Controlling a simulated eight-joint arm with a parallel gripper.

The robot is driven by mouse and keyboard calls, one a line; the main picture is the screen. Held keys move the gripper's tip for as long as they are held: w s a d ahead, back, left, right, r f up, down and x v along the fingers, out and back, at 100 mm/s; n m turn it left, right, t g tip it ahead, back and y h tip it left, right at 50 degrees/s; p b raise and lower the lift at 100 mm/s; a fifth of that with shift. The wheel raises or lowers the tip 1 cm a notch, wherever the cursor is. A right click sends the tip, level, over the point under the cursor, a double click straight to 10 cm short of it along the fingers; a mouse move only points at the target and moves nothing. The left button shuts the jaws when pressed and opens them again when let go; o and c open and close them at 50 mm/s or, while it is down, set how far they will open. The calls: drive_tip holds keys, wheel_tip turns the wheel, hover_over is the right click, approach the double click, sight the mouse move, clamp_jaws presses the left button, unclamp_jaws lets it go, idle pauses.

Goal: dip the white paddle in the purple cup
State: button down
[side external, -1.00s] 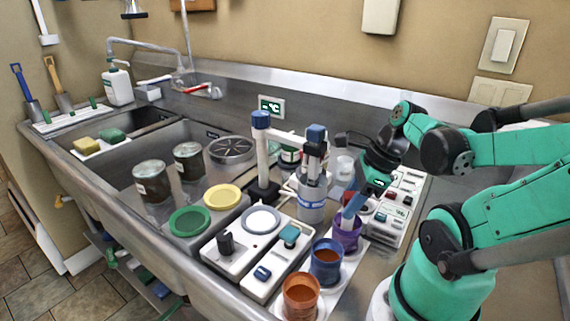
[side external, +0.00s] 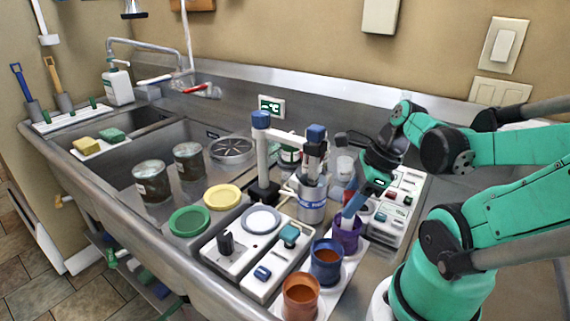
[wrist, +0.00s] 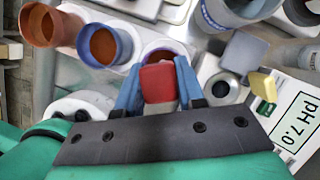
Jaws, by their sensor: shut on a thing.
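The purple cup (side external: 346,238) stands upright at the far end of a row of three cups; its rim also shows in the wrist view (wrist: 178,47). My gripper (side external: 352,210) points down right over the cup's mouth. In the wrist view its blue fingers (wrist: 157,88) are shut on a red block-shaped end (wrist: 158,80), which I take to be the grip of the white paddle. The paddle's white part is hidden behind the grip and fingers, so I cannot tell how deep it is in the cup.
A blue cup (side external: 326,262) and an orange cup (side external: 300,296) stand in line with the purple one. A stirrer stand (side external: 262,155) with a grey canister (side external: 312,205) is close on the left. A white button panel (side external: 397,208) lies to the right.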

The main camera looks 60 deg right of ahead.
drive_tip(key=shift+r, duration=3.8)
